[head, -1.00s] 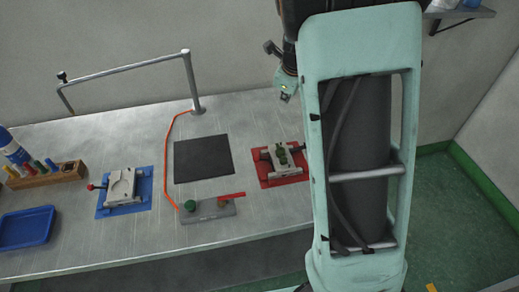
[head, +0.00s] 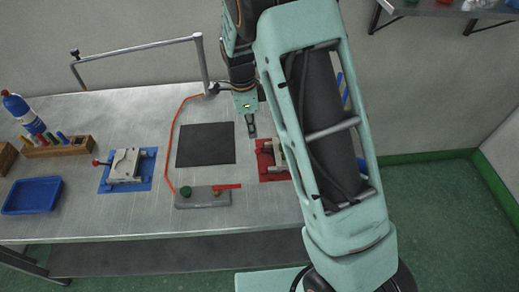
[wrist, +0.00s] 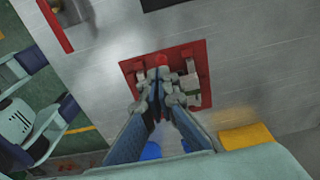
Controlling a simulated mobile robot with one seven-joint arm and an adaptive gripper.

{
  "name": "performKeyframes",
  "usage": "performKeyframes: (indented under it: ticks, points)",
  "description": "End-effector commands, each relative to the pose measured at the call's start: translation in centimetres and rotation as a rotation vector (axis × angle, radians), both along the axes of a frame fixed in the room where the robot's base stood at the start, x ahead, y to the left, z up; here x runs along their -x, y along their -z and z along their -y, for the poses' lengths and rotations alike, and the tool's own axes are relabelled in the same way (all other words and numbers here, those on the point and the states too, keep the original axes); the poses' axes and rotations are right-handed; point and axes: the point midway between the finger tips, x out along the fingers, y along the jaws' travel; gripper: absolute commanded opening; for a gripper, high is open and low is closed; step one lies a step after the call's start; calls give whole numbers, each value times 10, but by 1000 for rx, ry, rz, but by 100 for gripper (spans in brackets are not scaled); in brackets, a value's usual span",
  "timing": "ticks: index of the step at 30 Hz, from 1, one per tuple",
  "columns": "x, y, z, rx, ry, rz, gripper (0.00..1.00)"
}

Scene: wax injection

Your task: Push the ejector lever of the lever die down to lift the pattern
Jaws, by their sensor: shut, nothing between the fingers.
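A grey metal die (wrist: 190,88) sits on a red mat (wrist: 130,68) in the wrist view, mostly behind my fingers. A red rounded part (wrist: 161,60) shows just beyond the fingertips; I cannot tell whether they touch it. In the head view, my arm covers most of this die, leaving the red mat's left edge (head: 263,160) visible. My gripper (head: 251,130) is shut and empty, pointing down beside that mat; it also shows in the wrist view (wrist: 160,92). Another die (head: 126,164), with a red-knobbed lever (head: 97,162), sits on a blue mat (head: 142,184) to the left.
A black pad (head: 206,144) lies between the mats. A grey plate (head: 203,197) with a green knob and red handle lies in front. A blue tray (head: 32,195), wooden rack (head: 58,146) and bottle (head: 22,112) stand left. A metal rail (head: 135,48) rises behind.

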Motion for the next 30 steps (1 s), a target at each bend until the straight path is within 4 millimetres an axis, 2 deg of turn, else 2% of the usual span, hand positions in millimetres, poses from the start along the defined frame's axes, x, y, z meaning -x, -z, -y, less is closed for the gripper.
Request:
performKeyframes:
  ticks: [8, 13, 27, 30]
  points:
    - [0, 0, 0, 0, 1, 1, 0]
    - [0, 7, 1, 0, 2, 1, 0]
    - [-1, 62, 7, 0, 2, 2, 0]
    - [-1, 68, 7, -1, 2, 2, 0]
